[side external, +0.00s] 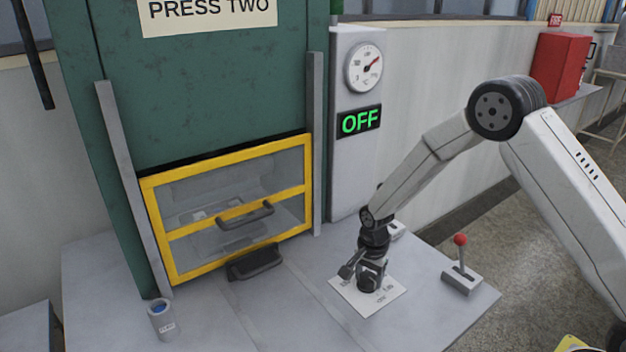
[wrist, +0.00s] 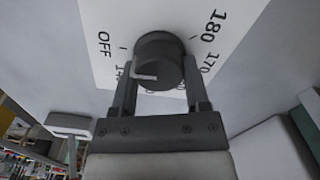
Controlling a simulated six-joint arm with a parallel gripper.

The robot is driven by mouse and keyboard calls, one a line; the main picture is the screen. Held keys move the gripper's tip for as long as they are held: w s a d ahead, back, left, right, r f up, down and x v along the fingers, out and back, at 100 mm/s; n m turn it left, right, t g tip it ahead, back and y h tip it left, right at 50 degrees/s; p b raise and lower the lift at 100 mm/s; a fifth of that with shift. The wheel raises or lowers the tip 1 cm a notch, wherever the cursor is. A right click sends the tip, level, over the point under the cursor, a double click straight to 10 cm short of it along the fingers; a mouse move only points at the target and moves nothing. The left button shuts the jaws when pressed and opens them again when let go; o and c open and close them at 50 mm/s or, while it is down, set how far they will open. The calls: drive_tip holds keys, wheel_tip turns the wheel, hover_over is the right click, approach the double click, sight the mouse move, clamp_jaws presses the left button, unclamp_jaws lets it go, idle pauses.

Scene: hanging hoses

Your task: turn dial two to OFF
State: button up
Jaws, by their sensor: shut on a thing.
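The dial (wrist: 160,50) is a dark round knob on a white plate (side external: 352,296) on the bench. My gripper (side external: 369,277) reaches down over it, and in the wrist view the two fingers (wrist: 160,90) are shut on the knob's sides. A white pointer mark on the knob points left in the wrist view, below the OFF label (wrist: 104,44) and near a partly hidden number. The numbers 180 and 170 show on the right; other numbers are hidden by the gripper.
A green press with a yellow-framed guard (side external: 160,234) stands left. A panel behind carries a gauge (side external: 364,68) and a lit green OFF display (side external: 359,121). A red-knobbed lever (side external: 461,262) is right of the plate; a small cup (side external: 162,320) is at front left.

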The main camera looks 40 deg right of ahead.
sight(369, 276)
drive_tip(key=shift+m, duration=0.5)
drive_tip(key=o, duration=1.3)
drive_tip(key=shift+r, duration=0.15)
drive_tip(key=shift+r, duration=3.75)
